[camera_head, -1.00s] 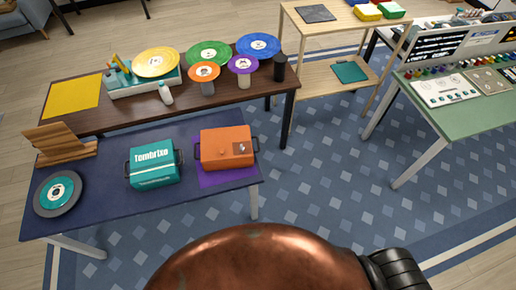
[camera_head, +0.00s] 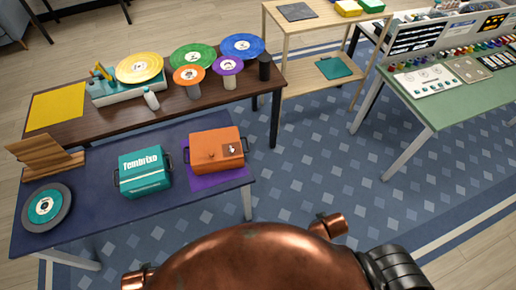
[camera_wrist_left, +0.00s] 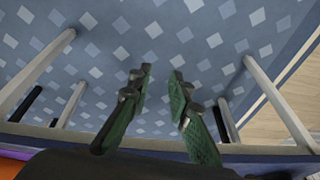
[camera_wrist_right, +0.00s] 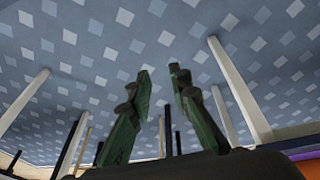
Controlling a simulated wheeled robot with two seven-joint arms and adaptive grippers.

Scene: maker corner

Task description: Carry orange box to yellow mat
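The orange box (camera_head: 216,150) with dark side handles stands on a purple mat (camera_head: 224,181) at the right end of the navy table (camera_head: 110,210). The yellow mat (camera_head: 57,105) lies flat and bare at the left end of the brown table (camera_head: 150,125) behind. My left gripper (camera_wrist_left: 158,88) shows in the left wrist view with its green-padded fingers apart and nothing between them. My right gripper (camera_wrist_right: 160,85) shows in the right wrist view, also with fingers apart and empty. Neither gripper shows in the head view.
A teal box (camera_head: 144,170) stands left of the orange box. A wooden stand (camera_head: 40,158) and a dark disc (camera_head: 47,207) are at the left. A turntable (camera_head: 135,75), small bottle (camera_head: 151,98), coloured records and a black cylinder (camera_head: 265,67) occupy the brown table.

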